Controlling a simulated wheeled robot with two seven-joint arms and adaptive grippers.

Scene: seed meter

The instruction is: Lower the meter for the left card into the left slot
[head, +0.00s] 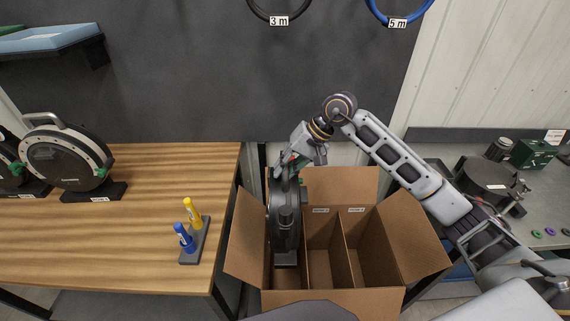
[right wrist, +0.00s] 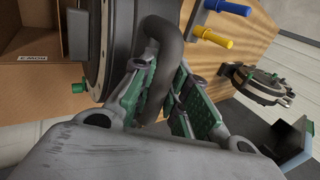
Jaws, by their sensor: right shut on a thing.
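The meter (head: 284,222) is a dark round disc unit, seen nearly edge-on and upright in the left slot of the cardboard box (head: 332,301). Its lower part is below the box's rim. Whether its base touches the slot floor I cannot tell. My right gripper (head: 289,163) is above it, shut on the meter's handle; the right wrist view shows the green finger pads around the dark curved handle (right wrist: 163,50). A card (head: 320,210) marks the middle slot and another (head: 356,209) the right slot; the left slot's card is hidden behind the meter. My left gripper is not in view.
The middle and right slots look empty. Box flaps stand open. The wooden table (head: 130,235) at left holds another meter (head: 68,160) and a stand (head: 195,241) with blue and yellow markers. A grey bench (head: 540,205) stands at right with a dark device (head: 490,178).

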